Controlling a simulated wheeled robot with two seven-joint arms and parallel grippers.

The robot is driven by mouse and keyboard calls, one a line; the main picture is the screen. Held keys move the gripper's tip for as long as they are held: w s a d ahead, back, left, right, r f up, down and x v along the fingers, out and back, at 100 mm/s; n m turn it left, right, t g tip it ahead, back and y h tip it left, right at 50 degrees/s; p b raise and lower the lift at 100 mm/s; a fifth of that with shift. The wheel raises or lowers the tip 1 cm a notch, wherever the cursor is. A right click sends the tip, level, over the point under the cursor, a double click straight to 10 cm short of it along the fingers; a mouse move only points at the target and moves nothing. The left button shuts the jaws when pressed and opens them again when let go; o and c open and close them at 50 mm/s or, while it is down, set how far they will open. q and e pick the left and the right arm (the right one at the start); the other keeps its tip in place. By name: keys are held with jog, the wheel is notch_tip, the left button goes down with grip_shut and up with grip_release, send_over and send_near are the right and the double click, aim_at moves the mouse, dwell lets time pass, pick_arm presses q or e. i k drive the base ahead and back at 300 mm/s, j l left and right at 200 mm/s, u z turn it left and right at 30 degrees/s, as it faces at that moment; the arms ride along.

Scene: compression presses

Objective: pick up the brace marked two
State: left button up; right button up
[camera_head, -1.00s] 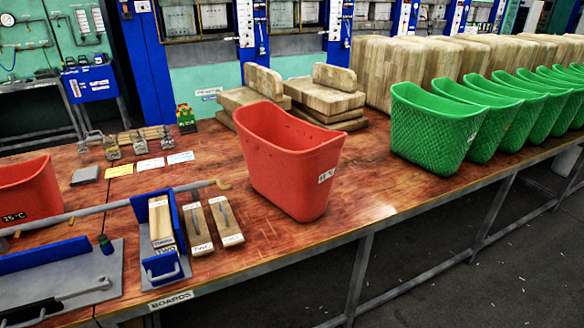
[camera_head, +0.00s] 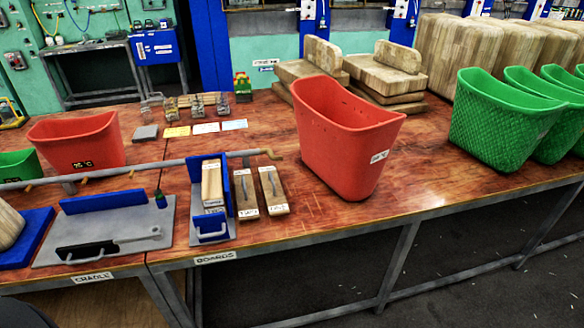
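I cannot tell for sure which piece is the brace marked two. Two flat wooden pieces with metal handles, a left one (camera_head: 250,203) and a right one (camera_head: 277,200), lie side by side on the wooden table. Each has a small white label at its near end, too small to read surely. Left of them a wooden block (camera_head: 211,182) with a white label stands in a blue holder (camera_head: 213,236). Several small metal fittings (camera_head: 197,106) sit at the back of the table. Neither of my grippers is in view.
A tall red bin (camera_head: 345,140) stands right of the wooden pieces, and another red bin (camera_head: 75,145) is at the left. Green bins (camera_head: 500,125) line the right.

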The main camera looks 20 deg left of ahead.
aim_at(247, 207)
jog(key=i+l+u, duration=0.15)
jog(key=u, duration=1.15)
